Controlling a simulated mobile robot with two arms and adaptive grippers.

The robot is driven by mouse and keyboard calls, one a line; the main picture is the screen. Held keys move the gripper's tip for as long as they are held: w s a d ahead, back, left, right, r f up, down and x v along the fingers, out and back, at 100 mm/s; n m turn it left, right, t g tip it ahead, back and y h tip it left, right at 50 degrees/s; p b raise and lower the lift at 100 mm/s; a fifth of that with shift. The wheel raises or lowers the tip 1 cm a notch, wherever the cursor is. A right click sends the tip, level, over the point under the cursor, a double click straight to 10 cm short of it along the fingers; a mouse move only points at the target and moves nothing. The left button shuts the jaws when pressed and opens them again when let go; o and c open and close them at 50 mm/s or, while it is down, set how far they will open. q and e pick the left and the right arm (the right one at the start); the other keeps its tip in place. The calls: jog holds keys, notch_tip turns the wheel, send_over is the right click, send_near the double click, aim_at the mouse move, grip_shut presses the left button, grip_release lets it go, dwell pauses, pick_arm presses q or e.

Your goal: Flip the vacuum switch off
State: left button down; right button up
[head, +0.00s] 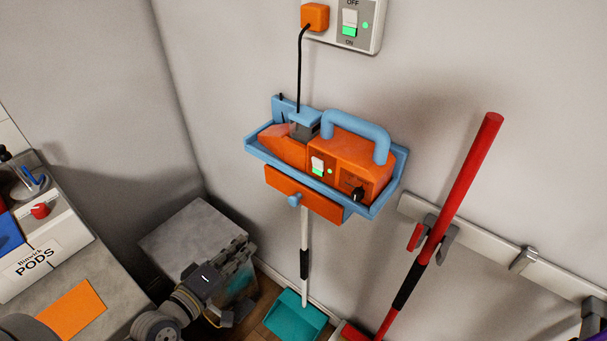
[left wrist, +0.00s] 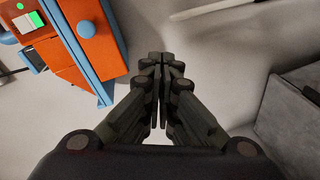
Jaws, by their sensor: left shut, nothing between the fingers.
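The orange handheld vacuum (head: 350,160) with a blue handle sits in a blue wall holder (head: 262,156). Its small white rocker switch (head: 317,166) shows green at its lower part, with a lit green dot beside it. In the left wrist view the switch (left wrist: 30,20) is at the top left corner, partly cut off. My left gripper (head: 243,252) is below and left of the vacuum, apart from it. Its fingers are shut and empty in the left wrist view (left wrist: 166,62). My right gripper is not in view.
Above, a wall outlet (head: 373,40) has its own OFF/ON switch (head: 349,22) and an orange plug (head: 315,15). An orange drawer with a blue knob (head: 294,200) hangs under the holder. A red-handled tool (head: 465,180) leans right; a grey box (head: 190,235) stands low left.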

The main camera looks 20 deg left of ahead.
pick_arm(q)
jog(key=s+d+r+n+t+h+b, duration=0.1)
jog(key=d+r, duration=0.1)
jog(key=r, duration=0.6)
jog(key=s+d+r+n+t+h, duration=0.1)
jog(key=d+r+h, duration=0.1)
jog(key=r, duration=0.6)
jog(key=shift+s+d+t+b, duration=0.25)
jog(key=shift+d+t+b, duration=0.15)
jog(key=shift+d, duration=0.45)
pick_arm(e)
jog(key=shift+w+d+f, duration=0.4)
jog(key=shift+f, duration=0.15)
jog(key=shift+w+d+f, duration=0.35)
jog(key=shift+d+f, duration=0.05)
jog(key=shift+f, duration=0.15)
pick_arm(q)
jog(key=p, duration=0.6)
send_near(313, 158)
jog(key=x, duration=0.5)
jog(key=shift+w+a+f, duration=0.25)
jog(key=shift+w+f, duration=0.05)
jog(key=shift+f, duration=0.1)
jog(key=shift+x, duration=0.8)
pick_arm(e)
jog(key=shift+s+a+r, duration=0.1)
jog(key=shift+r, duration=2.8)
pick_arm(q)
jog(key=shift+f, duration=0.15)
